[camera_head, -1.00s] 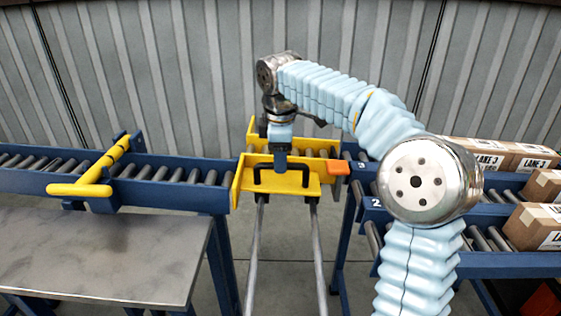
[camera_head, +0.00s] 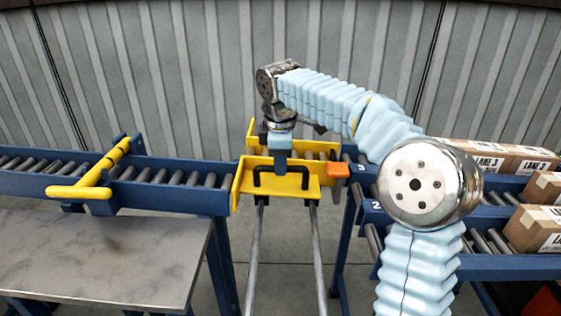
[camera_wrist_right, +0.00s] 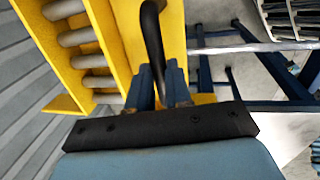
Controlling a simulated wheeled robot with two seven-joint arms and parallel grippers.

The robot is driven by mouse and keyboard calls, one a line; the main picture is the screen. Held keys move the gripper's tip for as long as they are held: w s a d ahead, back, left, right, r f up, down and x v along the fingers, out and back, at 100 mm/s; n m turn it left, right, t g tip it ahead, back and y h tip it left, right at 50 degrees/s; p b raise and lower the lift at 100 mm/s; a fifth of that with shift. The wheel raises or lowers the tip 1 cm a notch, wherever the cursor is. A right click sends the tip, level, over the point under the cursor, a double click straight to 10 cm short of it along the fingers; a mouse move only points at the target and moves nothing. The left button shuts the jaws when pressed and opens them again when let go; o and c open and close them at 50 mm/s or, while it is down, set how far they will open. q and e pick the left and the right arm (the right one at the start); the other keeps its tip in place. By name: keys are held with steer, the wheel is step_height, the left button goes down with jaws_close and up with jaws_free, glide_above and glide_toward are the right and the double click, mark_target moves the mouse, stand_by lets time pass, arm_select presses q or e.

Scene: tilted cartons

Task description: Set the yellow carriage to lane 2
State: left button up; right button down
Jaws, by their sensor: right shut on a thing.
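The yellow carriage (camera_head: 307,187) sits on two metal rails at the gap between the infeed conveyor and the lanes. Its orange pointer (camera_head: 336,169) on the right side is beside the lane marked 3. The lane 2 label (camera_head: 376,205) is lower, nearer to me. My right gripper (camera_head: 281,172) is shut on the black handle (camera_head: 304,173) of the carriage. In the right wrist view the fingers (camera_wrist_right: 165,88) close around the dark handle bar (camera_wrist_right: 151,42), with the yellow carriage (camera_wrist_right: 112,50) behind. My left gripper is not in view.
The rails (camera_head: 318,262) run from the carriage toward me and are clear. A roller conveyor with a yellow stop bar (camera_head: 92,186) is at left, above a grey table (camera_head: 105,255). Cartons (camera_head: 541,226) stand on the lanes at right.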

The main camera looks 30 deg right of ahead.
steer(key=shift+s+a, duration=0.15)
steer(key=shift+s, duration=0.05)
steer(key=s+a+b, duration=0.4)
steer(key=s+a, duration=0.3)
steer(key=s, duration=0.5)
steer(key=shift+s+a, duration=0.2)
steer(key=shift+a, duration=0.1)
steer(key=c, duration=1.1)
jaws_free()
steer(key=shift+o, duration=0.2)
steer(key=shift+r, duration=0.1)
step_height(320, 180, up, 13)
steer(key=s+a+p, duration=0.1)
steer(key=s+p, duration=0.1)
steer(key=p, duration=0.1)
steer(key=shift+s+a+r, duration=0.15)
steer(key=shift+a+r, duration=0.05)
